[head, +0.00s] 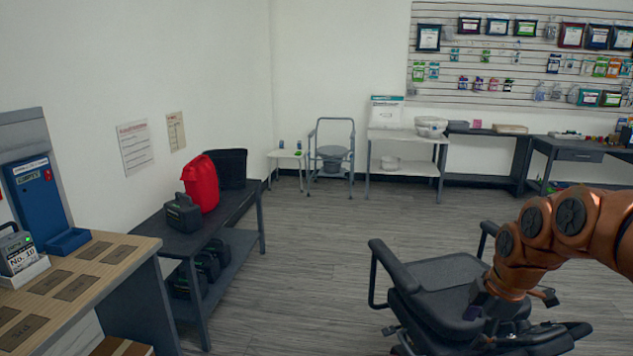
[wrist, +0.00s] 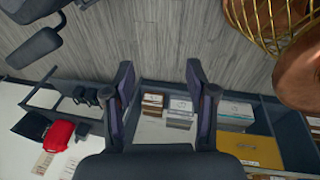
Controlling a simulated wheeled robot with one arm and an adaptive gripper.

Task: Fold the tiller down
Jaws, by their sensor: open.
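The scooter (head: 432,275) stands at the lower right of the head view, with its dark seat and armrests showing. A dark bar-like part (head: 550,338) lies low beside the seat; I cannot tell whether it is the tiller. My gripper (head: 490,302) hangs over the right side of the seat in the head view, partly lost against it. A dark seat and armrest (wrist: 38,45) show at the upper left there, apart from the fingers.
A yellow wire basket (wrist: 262,22) is at the wrist view's upper right. A dark bench (head: 235,205) with a red bag (head: 201,183) and a wooden counter (head: 105,258) stand left. Tables line the back wall. The middle floor (head: 310,250) is clear.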

